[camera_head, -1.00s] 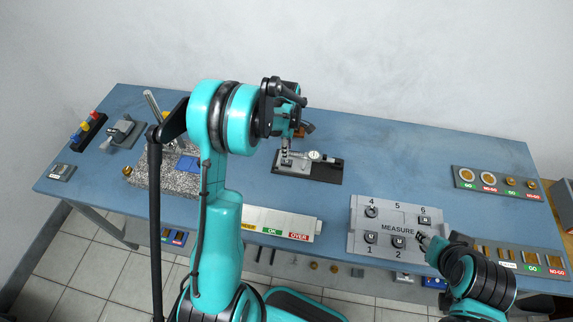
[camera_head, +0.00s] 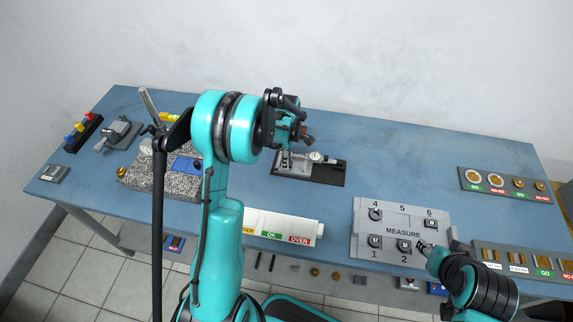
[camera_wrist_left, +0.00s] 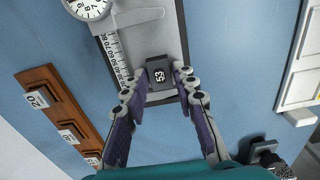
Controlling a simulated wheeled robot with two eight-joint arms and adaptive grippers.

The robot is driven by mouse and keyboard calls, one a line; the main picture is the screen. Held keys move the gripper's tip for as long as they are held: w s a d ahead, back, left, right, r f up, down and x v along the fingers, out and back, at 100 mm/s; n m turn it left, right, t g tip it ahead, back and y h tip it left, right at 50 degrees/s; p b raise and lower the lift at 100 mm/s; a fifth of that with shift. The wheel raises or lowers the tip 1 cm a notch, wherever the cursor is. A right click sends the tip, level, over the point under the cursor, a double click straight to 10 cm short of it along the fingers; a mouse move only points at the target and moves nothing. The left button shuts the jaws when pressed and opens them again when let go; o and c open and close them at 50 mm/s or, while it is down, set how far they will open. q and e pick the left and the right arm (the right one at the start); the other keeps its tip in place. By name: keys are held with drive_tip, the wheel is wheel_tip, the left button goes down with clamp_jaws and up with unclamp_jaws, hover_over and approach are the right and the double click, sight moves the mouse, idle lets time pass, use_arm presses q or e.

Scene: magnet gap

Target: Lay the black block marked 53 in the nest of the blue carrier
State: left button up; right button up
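The black block marked 53 (camera_wrist_left: 158,76) shows in the left wrist view, at the dial gauge fixture (camera_wrist_left: 145,35). My left gripper (camera_wrist_left: 163,82) has a fingertip on either side of the block. Whether the fingers touch it is unclear. In the head view my left gripper (camera_head: 292,150) is over the gauge fixture (camera_head: 322,172), and my arm hides part of it. The blue carrier (camera_head: 193,167) lies on the speckled granite plate (camera_head: 165,186), left of my left arm. My right gripper (camera_head: 425,247) is by the grey MEASURE tray (camera_head: 385,252); its fingers are too small to judge.
The MEASURE tray holds several small blocks in numbered places. A white sorting strip (camera_head: 283,224) lies at the front edge. GO and NO-GO trays (camera_head: 503,184) stand at the right. A brown labelled rack (camera_wrist_left: 58,110) shows in the left wrist view. The back of the table is mostly clear.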

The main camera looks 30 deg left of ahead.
use_arm(q)
clamp_jaws()
drive_tip(key=shift+r+p, duration=1.55)
drive_tip(key=shift+r, duration=1)
drive_tip(key=shift+f, duration=0.1)
